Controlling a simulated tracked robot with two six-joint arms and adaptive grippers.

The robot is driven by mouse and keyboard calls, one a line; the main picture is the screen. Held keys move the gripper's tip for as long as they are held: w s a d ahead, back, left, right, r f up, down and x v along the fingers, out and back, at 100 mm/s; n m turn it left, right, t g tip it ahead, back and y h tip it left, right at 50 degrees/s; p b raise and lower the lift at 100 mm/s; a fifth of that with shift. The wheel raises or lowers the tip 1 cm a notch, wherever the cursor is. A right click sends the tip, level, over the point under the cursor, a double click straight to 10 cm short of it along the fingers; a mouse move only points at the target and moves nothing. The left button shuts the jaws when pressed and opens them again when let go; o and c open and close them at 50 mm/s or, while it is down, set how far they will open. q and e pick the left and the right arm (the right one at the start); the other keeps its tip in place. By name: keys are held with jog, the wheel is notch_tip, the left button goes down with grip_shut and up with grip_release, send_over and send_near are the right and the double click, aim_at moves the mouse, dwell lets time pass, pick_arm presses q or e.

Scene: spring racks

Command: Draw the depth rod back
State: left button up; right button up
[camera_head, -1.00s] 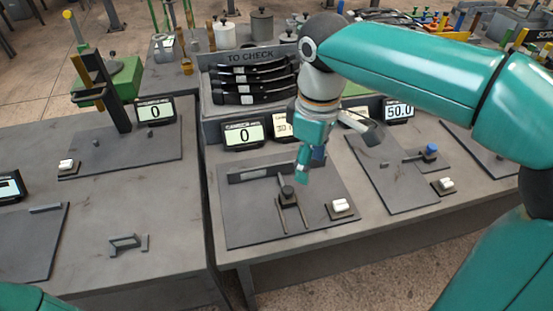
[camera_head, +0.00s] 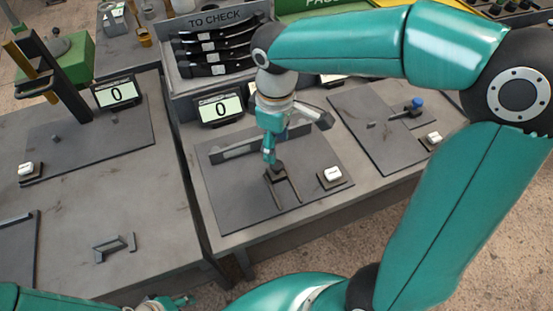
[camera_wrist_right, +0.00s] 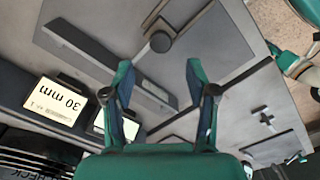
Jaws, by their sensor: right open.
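A dark knob (camera_head: 279,169) sits on a slide between two thin rails (camera_head: 294,188) on the middle grey plate (camera_head: 228,194); I take this for the depth rod's handle. A long dark bar (camera_head: 235,149) stands behind it. My right gripper (camera_head: 270,160) is just above and behind the knob, partly covering it. In the right wrist view the knob (camera_wrist_right: 160,42) shows beyond the open, empty fingers (camera_wrist_right: 159,72), not between them. My left gripper (camera_head: 170,303) shows only in part at the bottom edge; its jaws are unclear.
A white button (camera_head: 332,175) sits right of the rails. A display (camera_head: 220,108) reading 0 stands behind the plate, in front of the "TO CHECK" rack (camera_head: 172,75) of dark tools. Another plate with a blue knob (camera_head: 417,103) lies to the right. The plate's front left is clear.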

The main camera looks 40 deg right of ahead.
aim_at(276, 164)
notch_tip(276, 164, down, 7)
jog(key=shift+s, duration=0.1)
dwell(0.3)
grip_shut()
